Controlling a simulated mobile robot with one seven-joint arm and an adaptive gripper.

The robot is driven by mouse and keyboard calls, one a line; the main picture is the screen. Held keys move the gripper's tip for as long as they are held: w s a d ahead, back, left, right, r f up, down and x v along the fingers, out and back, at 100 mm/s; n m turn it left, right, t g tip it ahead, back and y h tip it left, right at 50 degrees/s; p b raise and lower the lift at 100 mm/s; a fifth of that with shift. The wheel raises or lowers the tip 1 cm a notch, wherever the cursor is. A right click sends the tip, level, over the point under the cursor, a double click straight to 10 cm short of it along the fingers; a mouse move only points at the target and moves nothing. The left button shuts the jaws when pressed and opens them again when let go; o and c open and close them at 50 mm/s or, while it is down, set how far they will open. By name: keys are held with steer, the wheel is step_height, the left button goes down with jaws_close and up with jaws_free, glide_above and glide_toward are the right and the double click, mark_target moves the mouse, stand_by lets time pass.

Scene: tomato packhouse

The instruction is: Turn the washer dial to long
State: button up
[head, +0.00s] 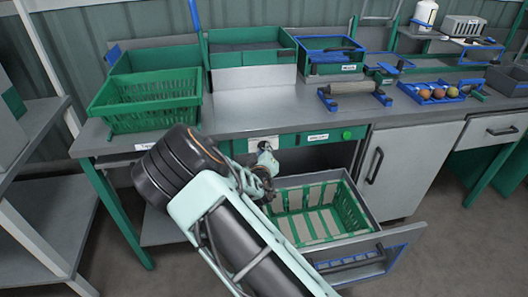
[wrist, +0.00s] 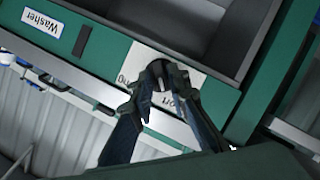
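The washer dial (wrist: 158,68) is a small dark knob on a white plate (wrist: 196,77) in the green front panel. In the wrist view, parts of printed words show on both sides of the dial, partly covered by my fingers. The white plate (head: 263,143) also shows in the head view, under the worktop edge. My gripper (wrist: 161,77) is at the dial, its two dark fingers drawn in on either side of it; it looks shut on it. It also shows in the head view (head: 266,160), just in front of the plate. The dial's pointer is hidden.
An upside-down "Washer" label (wrist: 42,24) is on the panel. An open drawer with a green crate (head: 350,206) stands below my gripper. Green crates (head: 151,121) and a roller (head: 352,87) stand on the worktop (head: 270,103).

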jaws_close()
steer(key=shift+w+d+m+g+y+b, duration=0.1)
steer(key=shift+d+m+g+y+b, duration=0.2)
steer(key=shift+m+y+b, duration=1.15)
steer(key=shift+w+d+m+g+y+b, duration=0.15)
steer(key=shift+m+g+y+b, duration=0.2)
steer(key=shift+m+y+b, duration=1.1)
steer(key=shift+s+d+m+g+y+b, duration=0.1)
steer(key=shift+d+m+g+y+b, duration=0.2)
steer(key=shift+m+y+b, duration=1.15)
steer(key=shift+a+m+h, duration=0.15)
steer(key=shift+m+h, duration=0.5)
steer(key=shift+m, duration=0.5)
